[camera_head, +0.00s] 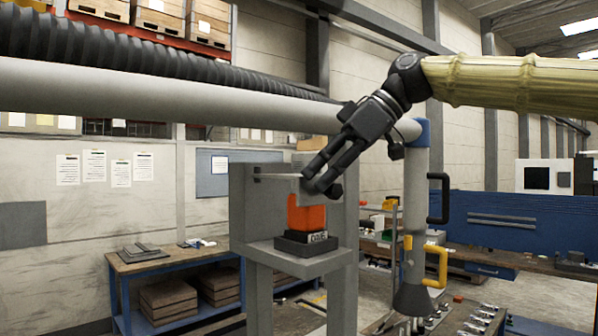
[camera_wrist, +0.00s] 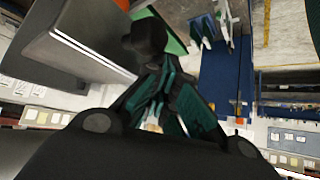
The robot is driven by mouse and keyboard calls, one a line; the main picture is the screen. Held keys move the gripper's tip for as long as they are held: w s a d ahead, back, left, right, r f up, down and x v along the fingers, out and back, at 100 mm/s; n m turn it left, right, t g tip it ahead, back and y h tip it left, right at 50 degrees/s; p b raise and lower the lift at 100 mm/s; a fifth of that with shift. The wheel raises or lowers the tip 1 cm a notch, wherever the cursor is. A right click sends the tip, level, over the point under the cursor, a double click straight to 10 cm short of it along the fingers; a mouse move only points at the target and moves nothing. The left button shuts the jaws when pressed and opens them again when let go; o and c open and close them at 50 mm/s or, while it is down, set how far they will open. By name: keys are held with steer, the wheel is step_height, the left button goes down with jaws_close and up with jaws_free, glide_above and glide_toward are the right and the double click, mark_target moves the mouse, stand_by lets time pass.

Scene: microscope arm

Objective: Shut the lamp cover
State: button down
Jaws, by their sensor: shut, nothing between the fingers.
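A grey housing (camera_head: 243,205) stands on a grey post, with a back wall, a side wall and a shelf. On its shelf is an orange block (camera_head: 307,217) on a black base (camera_head: 305,244) with a small label. A thin light grey plate, which looks like the lamp cover (camera_head: 280,177), sticks out above the block. My gripper (camera_head: 318,187) is shut and empty, its fingertips at the plate's right end and just above the orange block. I cannot tell whether they touch. In the wrist view my gripper (camera_wrist: 155,105) points at the scene, with a grey panel (camera_wrist: 75,50) on the left.
A thick grey pipe (camera_head: 200,98) with a ribbed black hose (camera_head: 150,55) runs across above the housing. A pipe arm (camera_head: 414,200) with black and yellow handles (camera_head: 437,262) hangs at the right. A low blue workbench (camera_head: 170,262) stands behind at the left.

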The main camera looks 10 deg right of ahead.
steer(key=shift+w+d+r, duration=0.1)
steer(key=shift+w+d, duration=0.35)
steer(key=shift+d, duration=0.2)
steer(key=shift+w+d, duration=0.4)
steer(key=shift+d, duration=0.2)
steer(key=shift+w+d, duration=0.15)
steer(key=shift+s+a+r+p, duration=0.1)
steer(key=shift+s+a+p, duration=0.25)
steer(key=shift+a, duration=0.15)
steer(key=w+d+r+b, duration=0.2)
steer(key=d+r+b, duration=0.1)
steer(key=r, duration=0.5)
steer(key=shift+r, duration=0.1)
